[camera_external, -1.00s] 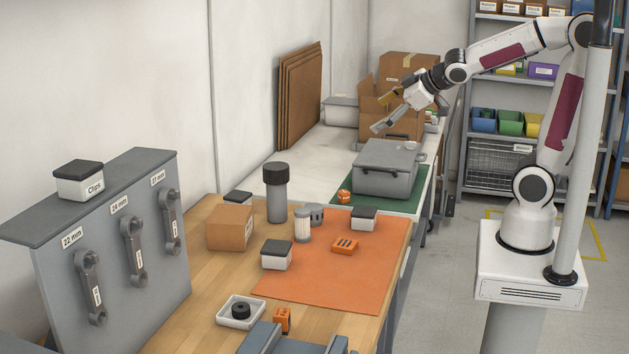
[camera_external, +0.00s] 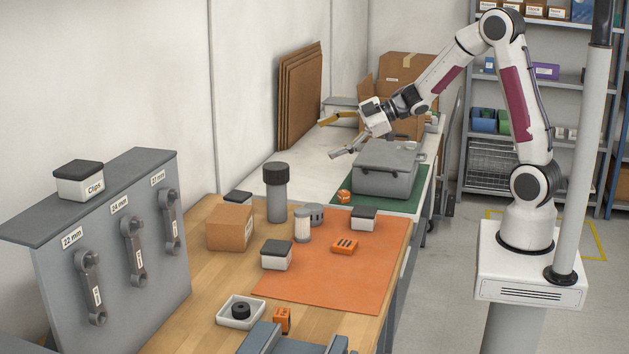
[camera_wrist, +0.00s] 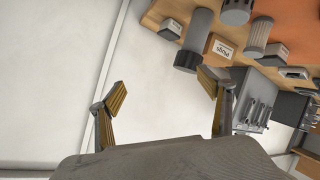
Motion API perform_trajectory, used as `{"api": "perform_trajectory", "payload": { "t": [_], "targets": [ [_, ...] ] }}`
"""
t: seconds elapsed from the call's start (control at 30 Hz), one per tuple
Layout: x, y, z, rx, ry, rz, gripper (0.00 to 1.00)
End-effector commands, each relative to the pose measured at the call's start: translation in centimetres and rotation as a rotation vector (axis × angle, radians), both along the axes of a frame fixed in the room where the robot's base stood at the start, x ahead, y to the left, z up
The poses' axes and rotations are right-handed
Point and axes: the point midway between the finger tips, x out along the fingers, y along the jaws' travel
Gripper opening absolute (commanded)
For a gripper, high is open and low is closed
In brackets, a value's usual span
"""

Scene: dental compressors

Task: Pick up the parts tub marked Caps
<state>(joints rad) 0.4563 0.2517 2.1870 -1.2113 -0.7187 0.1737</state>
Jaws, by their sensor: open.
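Several small white parts tubs with dark lids are in view. One (camera_external: 79,182), marked Clips, stands on top of the grey tool panel. One more tub (camera_external: 238,198) is partly hidden behind a cardboard box; a tub (camera_wrist: 171,28) also shows in the wrist view. I cannot read Caps on any of them. My gripper (camera_external: 331,138) is open and empty, high above the far part of the bench. Its spread fingers (camera_wrist: 162,88) show in the wrist view with nothing between them.
A dark-capped grey cylinder (camera_external: 277,197) stands beside the cardboard box (camera_external: 230,227). A filter (camera_external: 303,226) and orange block (camera_external: 345,247) are on the orange mat (camera_external: 330,285). A grey case (camera_external: 388,170) lies below my gripper. The tool panel (camera_external: 115,240) rises at left.

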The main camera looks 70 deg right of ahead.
Motion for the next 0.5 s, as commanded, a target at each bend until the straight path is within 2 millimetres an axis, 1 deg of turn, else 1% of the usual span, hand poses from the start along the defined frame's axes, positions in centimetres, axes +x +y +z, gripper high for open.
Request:
{"api": "perform_trajectory", "payload": {
  "t": [0.03,0.27,0.37,0.5],
  "targets": [
    [0.0,0.2,-1.0,0.017,0.005,0.035,0.79],
    [-0.9,1.9,-4.4,0.116,0.011,0.212,0.79],
    [-1.8,2.6,-5.7,0.171,0.017,0.289,0.79],
    [-3.6,3.5,-7.5,0.26,0.028,0.393,0.79]
  ]
}}
